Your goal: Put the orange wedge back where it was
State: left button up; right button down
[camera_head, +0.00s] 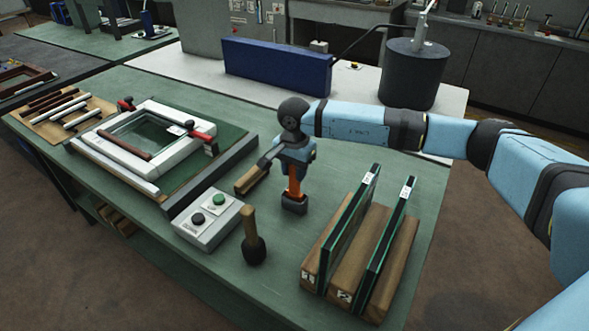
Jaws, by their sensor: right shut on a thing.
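My right gripper (294,166) points down over the middle of the green table and is shut on the orange wedge (295,183). The wedge shows as a narrow upright orange strip under the gripper. Its lower end meets a small dark block (294,204) at the table; I cannot tell whether the wedge sits in the block or just above it. The fingertips are small and partly hidden. My left gripper is not in view.
A mallet (254,242) stands left of the block, near a button box (207,220). A wooden piece (251,180) lies left of the gripper. Glass panes (350,225) stand in a wooden rack (345,262) to the right. A clamped white frame (110,155) lies left.

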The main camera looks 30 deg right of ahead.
jog(key=shift+f+b, duration=0.35)
jog(key=shift+f, duration=0.15)
jog(key=c, duration=0.7)
grip_release()
jog(key=shift+c, duration=0.2)
jog(key=shift+r, duration=0.1)
